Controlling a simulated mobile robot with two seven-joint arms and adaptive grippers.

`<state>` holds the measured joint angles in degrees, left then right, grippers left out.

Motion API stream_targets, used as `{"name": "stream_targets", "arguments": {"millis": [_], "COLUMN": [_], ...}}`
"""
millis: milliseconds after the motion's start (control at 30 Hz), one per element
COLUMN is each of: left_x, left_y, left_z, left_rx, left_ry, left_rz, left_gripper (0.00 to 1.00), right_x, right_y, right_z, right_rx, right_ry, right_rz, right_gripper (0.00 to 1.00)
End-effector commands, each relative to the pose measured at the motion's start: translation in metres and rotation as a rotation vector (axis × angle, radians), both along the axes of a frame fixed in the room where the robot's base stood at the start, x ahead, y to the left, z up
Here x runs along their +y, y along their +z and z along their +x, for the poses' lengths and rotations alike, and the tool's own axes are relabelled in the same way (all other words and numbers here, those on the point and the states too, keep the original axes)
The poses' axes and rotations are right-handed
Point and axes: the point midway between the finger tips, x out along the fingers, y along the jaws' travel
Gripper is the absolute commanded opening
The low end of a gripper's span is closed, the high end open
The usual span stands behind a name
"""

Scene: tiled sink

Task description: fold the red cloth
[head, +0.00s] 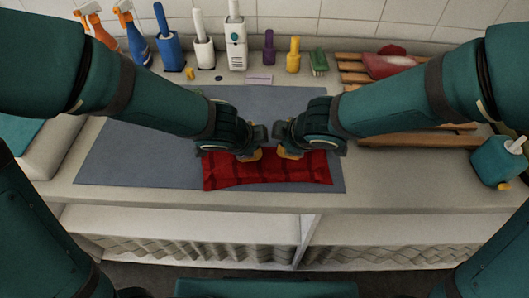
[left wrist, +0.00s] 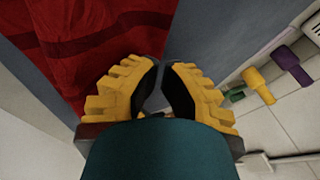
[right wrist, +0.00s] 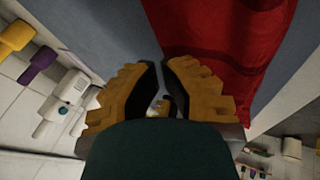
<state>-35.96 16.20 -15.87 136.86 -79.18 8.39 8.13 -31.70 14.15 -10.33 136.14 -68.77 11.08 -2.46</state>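The red cloth (head: 267,172) lies as a narrow strip with dark lines along the front edge of the grey-blue mat. My left gripper (head: 256,154) and right gripper (head: 284,154) are side by side over its far edge, pointing inward. The left wrist view shows the cloth (left wrist: 95,45) beside the left gripper's yellow fingers (left wrist: 163,68). The right wrist view shows the cloth (right wrist: 225,40) beside the right gripper's fingers (right wrist: 161,65). Each pair of fingertips is close together with a narrow gap. Whether any cloth is pinched there is unclear.
The mat (head: 130,150) is bare to the left of the cloth. Spray bottles (head: 135,42), brushes and a white dispenser (head: 236,45) line the back wall. A wooden rack (head: 430,138) is at right, and a teal bottle (head: 497,162) stands at the right edge.

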Motion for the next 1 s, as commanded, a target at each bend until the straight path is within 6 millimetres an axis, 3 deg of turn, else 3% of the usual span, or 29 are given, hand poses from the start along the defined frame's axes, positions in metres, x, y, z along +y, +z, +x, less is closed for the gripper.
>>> {"name": "stream_targets", "arguments": {"millis": [1000], "left_x": [0.0005], "left_y": [0.0039], "left_z": [0.0008], "left_rx": [-0.003], "left_ry": [0.003], "left_rz": [-0.002], "left_gripper": [0.0], "right_x": [-0.0002], "right_y": [-0.0041], "right_z": [0.0008], "right_rx": [-0.002], "right_ry": [-0.003], "right_rz": [0.002], "right_gripper": [0.0]}}
